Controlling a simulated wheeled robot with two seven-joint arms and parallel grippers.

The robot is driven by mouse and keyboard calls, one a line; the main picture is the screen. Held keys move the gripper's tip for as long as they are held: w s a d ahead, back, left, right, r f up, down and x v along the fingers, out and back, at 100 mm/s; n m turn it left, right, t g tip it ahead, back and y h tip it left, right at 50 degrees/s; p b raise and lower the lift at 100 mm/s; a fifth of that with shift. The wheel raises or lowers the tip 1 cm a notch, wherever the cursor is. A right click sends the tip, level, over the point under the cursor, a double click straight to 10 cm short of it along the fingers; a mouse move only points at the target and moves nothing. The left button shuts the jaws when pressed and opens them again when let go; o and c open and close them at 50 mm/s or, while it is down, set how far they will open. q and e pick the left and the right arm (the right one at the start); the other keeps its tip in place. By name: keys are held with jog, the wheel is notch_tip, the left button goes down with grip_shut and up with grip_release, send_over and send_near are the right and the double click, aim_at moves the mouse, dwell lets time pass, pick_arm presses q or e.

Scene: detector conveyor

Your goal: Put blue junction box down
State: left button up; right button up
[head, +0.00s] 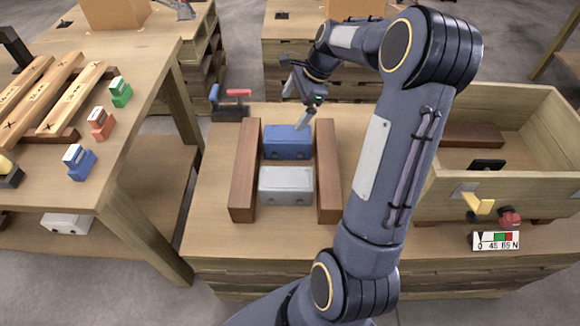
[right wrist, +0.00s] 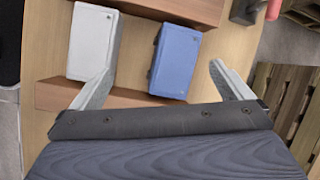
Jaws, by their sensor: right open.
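The blue junction box (head: 288,142) rests on the table between two brown wooden rails, behind the white junction box (head: 286,185). In the right wrist view the blue box (right wrist: 174,61) lies beside the white box (right wrist: 91,44), with a narrow gap between them. My right gripper (head: 296,97) is open and empty, just above and behind the blue box in the head view. In the right wrist view its two fingers (right wrist: 158,84) are spread wide, with the blue box beyond and between them. My left gripper is not in view.
The left rail (head: 243,172) and right rail (head: 328,170) flank the boxes. A wooden crate (head: 500,195) stands at the right. The left bench (head: 140,85) holds small coloured blocks and wooden bars.

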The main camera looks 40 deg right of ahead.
jog(key=s+a+r+n, duration=0.7)
jog(key=a, duration=0.2)
jog(key=s+a+f+n+t, duration=0.2)
jog(key=s+a+n, duration=1)
jog(key=s, duration=0.4)
jog(key=shift+s+a+f+n, duration=0.2)
jog(key=shift+a+n, duration=0.2)
jog(key=shift+n, duration=0.4)
